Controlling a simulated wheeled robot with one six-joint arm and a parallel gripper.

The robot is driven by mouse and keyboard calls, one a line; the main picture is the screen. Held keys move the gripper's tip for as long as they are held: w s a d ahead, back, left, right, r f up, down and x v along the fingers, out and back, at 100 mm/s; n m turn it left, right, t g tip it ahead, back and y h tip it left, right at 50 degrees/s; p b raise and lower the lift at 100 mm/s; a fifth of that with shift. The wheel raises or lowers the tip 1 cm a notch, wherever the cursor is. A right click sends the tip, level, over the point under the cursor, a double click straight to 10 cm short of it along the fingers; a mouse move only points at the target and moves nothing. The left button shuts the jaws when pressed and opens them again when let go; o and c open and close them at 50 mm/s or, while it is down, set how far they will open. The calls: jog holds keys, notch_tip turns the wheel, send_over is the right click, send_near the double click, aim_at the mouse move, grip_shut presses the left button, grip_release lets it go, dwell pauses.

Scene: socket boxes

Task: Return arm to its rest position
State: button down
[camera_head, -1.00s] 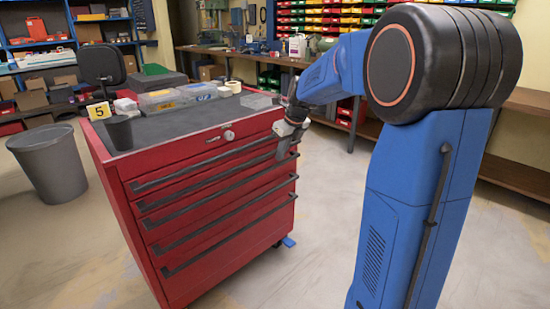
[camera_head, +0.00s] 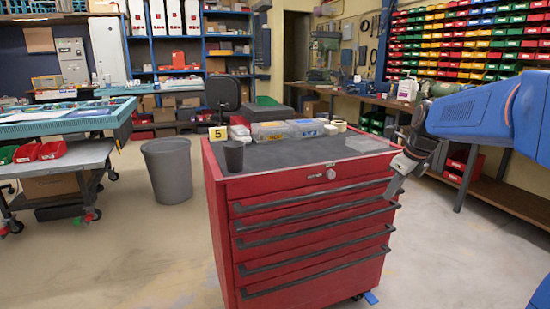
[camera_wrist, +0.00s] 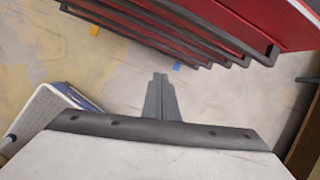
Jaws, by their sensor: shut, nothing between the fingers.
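My gripper (camera_head: 393,188) hangs at the right front of the red tool cart (camera_head: 310,240) in the head view, fingers pointing down and slightly left. In that view it overlaps the ends of the upper drawer handles; I cannot tell the exact gap. My blue arm comes in from the right edge. In the wrist view the gripper's fingers (camera_wrist: 160,90) are together and empty above bare floor. The cart's red front and dark handles (camera_wrist: 185,38) cross the top of that view.
A grey bin (camera_head: 168,170) stands left. A workbench with colored bins (camera_head: 470,45) lines the right wall. Floor in front is clear.

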jog(key=s+a+f+n, duration=0.3)
jog(key=s+n, duration=0.6)
jog(key=s, duration=0.1)
jog(key=s+a+f+n, duration=0.3)
jog(key=s+n, duration=0.7)
jog(key=s, duration=0.1)
jog(key=s+a+f+n+h, duration=0.1)
jog(key=s+a+f+n, duration=0.2)
jog(key=s+n, duration=0.7)
jog(key=shift+s+a+f+t, duration=0.2)
jog(key=shift+s+f+t, duration=0.2)
jog(key=shift+s+f, duration=0.15)
jog(key=shift+a+r, duration=0.1)
